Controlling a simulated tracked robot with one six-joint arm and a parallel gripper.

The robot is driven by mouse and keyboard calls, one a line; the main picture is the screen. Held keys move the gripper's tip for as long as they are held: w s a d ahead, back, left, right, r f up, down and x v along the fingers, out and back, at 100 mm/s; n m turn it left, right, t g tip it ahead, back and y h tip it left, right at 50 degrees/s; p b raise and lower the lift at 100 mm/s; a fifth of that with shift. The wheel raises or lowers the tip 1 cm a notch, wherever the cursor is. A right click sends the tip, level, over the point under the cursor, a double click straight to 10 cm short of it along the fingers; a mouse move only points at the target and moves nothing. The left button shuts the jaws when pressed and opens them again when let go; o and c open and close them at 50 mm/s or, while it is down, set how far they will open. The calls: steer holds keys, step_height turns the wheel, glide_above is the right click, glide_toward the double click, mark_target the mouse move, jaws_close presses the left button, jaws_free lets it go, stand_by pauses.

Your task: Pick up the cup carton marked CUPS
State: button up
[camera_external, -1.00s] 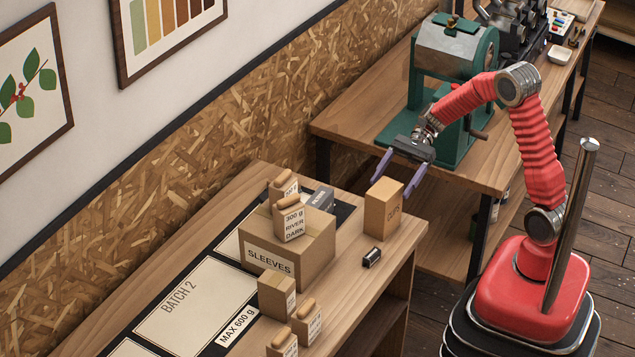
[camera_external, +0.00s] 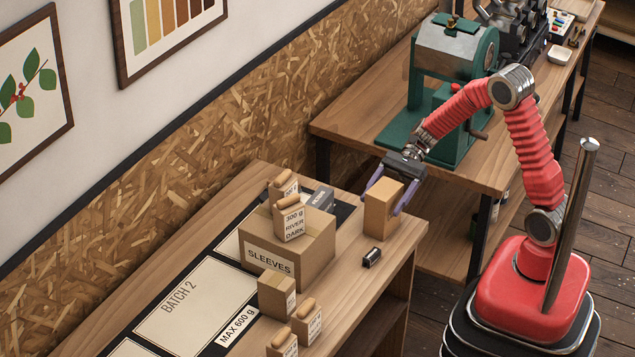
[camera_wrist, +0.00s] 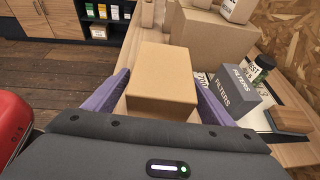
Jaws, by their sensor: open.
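The cup carton (camera_external: 379,214) is a small upright tan box near the right end of the front table. Its CUPS label is hidden behind a finger in the external view. In the wrist view the carton (camera_wrist: 163,78) stands between the two purple fingers, its top and one side showing. My gripper (camera_external: 384,200) is open, with one finger on each side of the carton. It also shows in the wrist view (camera_wrist: 160,97). I cannot tell whether either finger touches the carton.
The SLEEVES box (camera_external: 287,247) with bags on top stands left of the carton. A dark FILTERS box (camera_wrist: 235,92) is close to the right finger in the wrist view. A small black object (camera_external: 372,257) lies in front of the carton. The green roaster (camera_external: 455,100) stands behind.

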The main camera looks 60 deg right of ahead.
steer(key=shift+c, duration=0.7)
steer(key=c, duration=1.2)
steer(key=shift+r, duration=0.1)
step_height(320, 180, up, 10)
steer(key=shift+f, duration=0.1)
stand_by(0.4)
